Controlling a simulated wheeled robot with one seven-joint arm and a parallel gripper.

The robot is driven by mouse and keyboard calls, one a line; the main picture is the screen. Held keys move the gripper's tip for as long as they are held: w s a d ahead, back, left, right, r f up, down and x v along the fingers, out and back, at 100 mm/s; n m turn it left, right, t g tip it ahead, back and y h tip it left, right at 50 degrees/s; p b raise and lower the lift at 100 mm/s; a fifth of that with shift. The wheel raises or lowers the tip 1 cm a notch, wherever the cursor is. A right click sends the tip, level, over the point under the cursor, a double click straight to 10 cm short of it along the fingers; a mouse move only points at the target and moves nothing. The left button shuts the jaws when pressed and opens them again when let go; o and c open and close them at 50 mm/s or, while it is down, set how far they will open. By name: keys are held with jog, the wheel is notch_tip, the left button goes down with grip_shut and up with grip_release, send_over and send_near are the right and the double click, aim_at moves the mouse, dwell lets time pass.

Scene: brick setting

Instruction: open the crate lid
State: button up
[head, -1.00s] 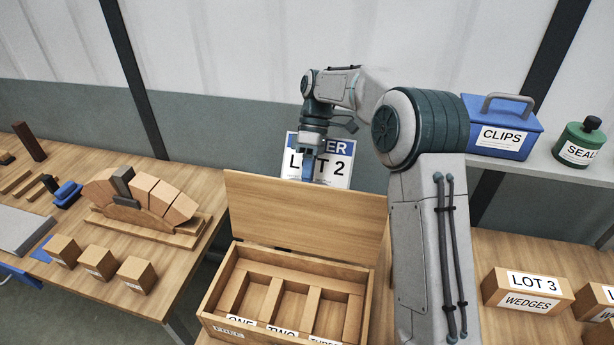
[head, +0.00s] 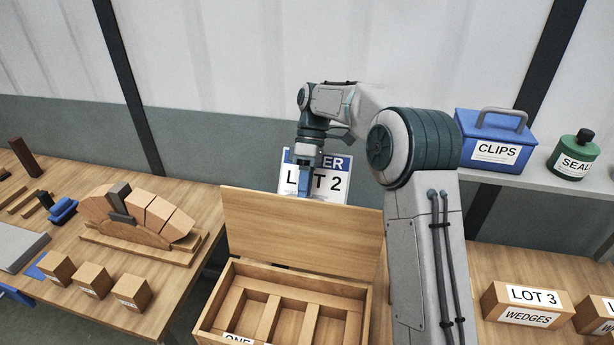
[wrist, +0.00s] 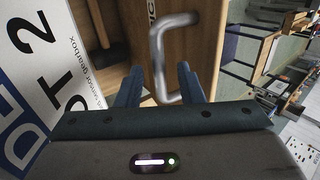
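The wooden crate (head: 212,308) stands on the table in the head view. Its lid (head: 300,235) is raised and stands roughly upright along the crate's back edge, so the compartments inside show. My gripper (head: 304,192) points down behind the lid's top edge, in front of the LOT 2 sign; the lid hides its fingertips in that view. In the wrist view, a bent metal handle (wrist: 157,55) on the wooden lid shows between the two blue fingers of my gripper (wrist: 160,82). The fingers are apart, with visible gaps beside the handle.
The LOT 2 sign (head: 333,182) stands close behind my gripper. A shelf at right holds a blue CLIPS box (head: 500,135) and a green SEAL bottle (head: 573,155). A LOT 3 wedges box (head: 525,305) is on the right table. A brick arch (head: 150,215) and small blocks stand at left.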

jog(key=v, duration=0.6)
jog(key=shift+w+b, duration=0.2)
jog(key=shift+b, duration=0.1)
jog(key=shift+r, duration=0.2)
